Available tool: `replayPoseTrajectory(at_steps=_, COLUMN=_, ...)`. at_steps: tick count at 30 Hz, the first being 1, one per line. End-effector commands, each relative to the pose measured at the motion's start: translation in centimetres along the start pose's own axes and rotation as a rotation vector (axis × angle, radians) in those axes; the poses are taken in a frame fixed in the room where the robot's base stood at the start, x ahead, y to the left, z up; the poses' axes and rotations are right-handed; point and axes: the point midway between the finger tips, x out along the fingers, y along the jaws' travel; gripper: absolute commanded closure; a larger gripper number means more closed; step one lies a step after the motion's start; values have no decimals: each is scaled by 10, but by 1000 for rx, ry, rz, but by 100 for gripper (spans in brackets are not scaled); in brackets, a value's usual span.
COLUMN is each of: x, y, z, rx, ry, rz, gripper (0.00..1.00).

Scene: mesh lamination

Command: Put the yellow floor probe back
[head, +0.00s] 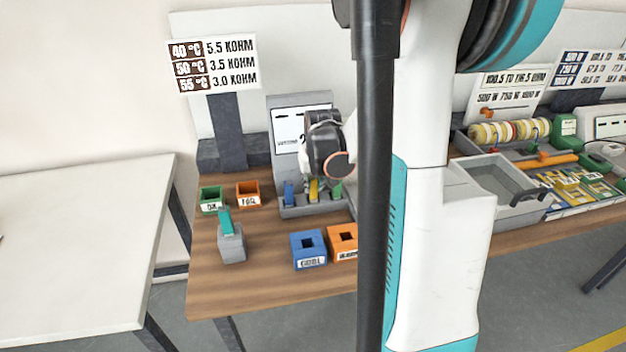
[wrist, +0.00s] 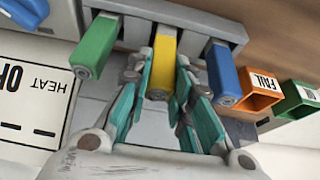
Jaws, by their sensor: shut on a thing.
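The yellow floor probe (wrist: 165,48) is in the middle position of the grey rack (wrist: 190,14), between a green probe (wrist: 97,47) and a blue probe (wrist: 222,70). My gripper (wrist: 158,72) has its teal fingers on both sides of the yellow probe and is shut on it. In the head view the yellow probe (head: 314,191) stands upright at the rack (head: 300,211), below my dark wrist. My fingers are mostly hidden there. Whether the probe is fully seated cannot be told.
Green (head: 211,199) and orange (head: 248,194) bins stand left of the rack. A grey tray (head: 497,185) lies to the right. The table's front left is clear.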

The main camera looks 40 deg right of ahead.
Motion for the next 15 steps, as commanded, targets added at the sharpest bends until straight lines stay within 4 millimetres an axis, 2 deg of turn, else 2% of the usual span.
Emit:
replayPoseTrajectory(at_steps=11, x=3, y=0, z=1, rx=0, ry=0, rz=0, gripper=100)
replayPoseTrajectory(at_steps=12, x=3, y=0, z=1, rx=0, ry=0, rz=0, gripper=71)
replayPoseTrajectory(at_steps=14, x=3, y=0, z=1, rx=0, ry=0, rz=0, gripper=57)
replayPoseTrajectory(at_steps=15, x=3, y=0, z=1, rx=0, ry=0, rz=0, gripper=57)
